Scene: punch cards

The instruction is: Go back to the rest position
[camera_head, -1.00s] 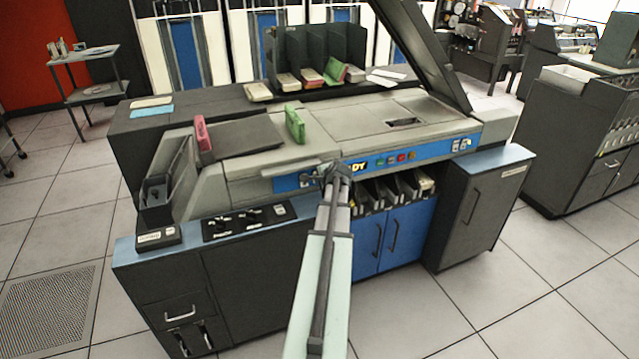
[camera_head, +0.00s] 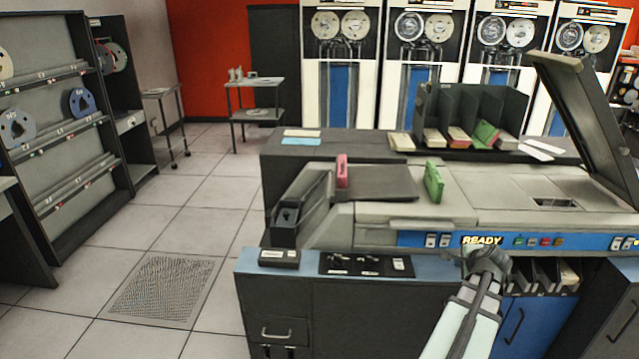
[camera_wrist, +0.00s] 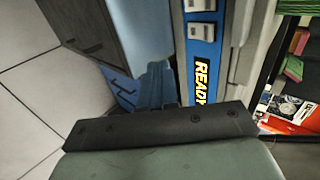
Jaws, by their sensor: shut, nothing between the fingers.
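My gripper (camera_head: 474,250) is in front of the card machine's blue control panel (camera_head: 415,239), just left of and below the lit READY sign (camera_head: 481,240). It is small and dark in the head view, and its fingers are hard to make out there. It is shut and holds nothing. In the wrist view a dark bar (camera_wrist: 160,130) and a pale green part of my arm fill the lower picture. The READY sign (camera_wrist: 201,82) and white switches (camera_wrist: 200,32) of the panel show beyond it.
A pink block (camera_head: 342,171) and a green card deck (camera_head: 433,182) stand on the machine's top. Card slots (camera_head: 540,275) lie right of my gripper. A raised dark lid (camera_head: 590,120) stands at the right. Shelves (camera_head: 60,130) stand at the far left, with open floor between.

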